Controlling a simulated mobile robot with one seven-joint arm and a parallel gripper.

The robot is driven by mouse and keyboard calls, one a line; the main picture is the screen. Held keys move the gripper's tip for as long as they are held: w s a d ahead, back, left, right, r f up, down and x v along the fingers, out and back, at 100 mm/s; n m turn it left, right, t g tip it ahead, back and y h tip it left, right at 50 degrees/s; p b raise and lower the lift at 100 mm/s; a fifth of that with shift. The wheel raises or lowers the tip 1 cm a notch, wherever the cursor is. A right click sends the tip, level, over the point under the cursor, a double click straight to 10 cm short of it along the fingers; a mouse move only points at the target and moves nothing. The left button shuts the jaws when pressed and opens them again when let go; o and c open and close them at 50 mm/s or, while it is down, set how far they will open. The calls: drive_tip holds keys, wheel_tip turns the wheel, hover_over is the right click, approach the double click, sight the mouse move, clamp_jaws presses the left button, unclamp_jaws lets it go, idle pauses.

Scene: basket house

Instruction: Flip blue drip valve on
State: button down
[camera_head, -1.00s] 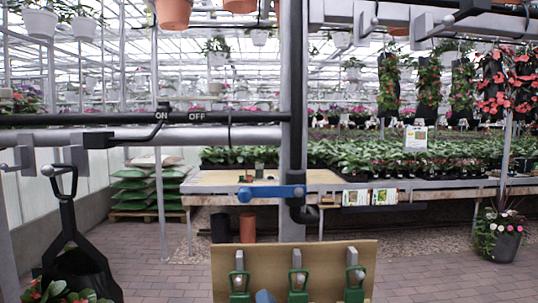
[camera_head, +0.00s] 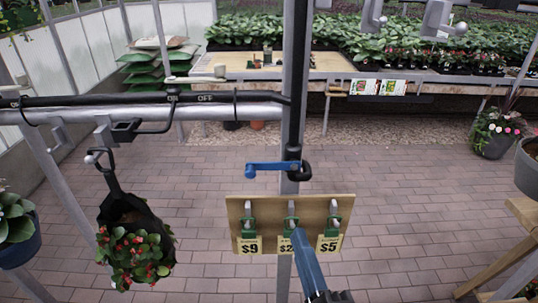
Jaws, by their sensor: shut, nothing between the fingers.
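The blue drip valve handle (camera_head: 268,167) sticks out level to the left from the black vertical pipe, in the middle of the head view. Its right end meets the black fitting (camera_head: 297,166) beside the metal post. My gripper (camera_head: 298,234) comes up from the bottom edge, slim and blue-grey, with its fingers together and empty. Its tip is below and slightly right of the handle, apart from it, in front of the wooden price board. White ON and OFF labels (camera_head: 205,97) are on the black horizontal pipe, up and left of the handle.
The wooden board (camera_head: 240,208) holds several green-handled tools with price tags, just below the valve. A black hanging planter (camera_head: 122,205) with red flowers hangs at left. The metal post (camera_head: 288,186) stands behind the valve.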

drive_tip(key=shift+s+d+r+m+p, duration=0.25)
drive_tip(key=shift+r+m+p, duration=0.1)
drive_tip(key=shift+m+p, duration=0.15)
drive_tip(key=w+a+r+p, duration=0.2)
drive_tip(key=w+a+p, duration=0.3)
drive_tip(key=w, duration=0.5)
drive_tip(key=shift+a+r+p, duration=0.3)
drive_tip(key=shift+p, duration=0.55)
drive_tip(key=shift+w+r, duration=0.1)
drive_tip(key=shift+w, duration=0.05)
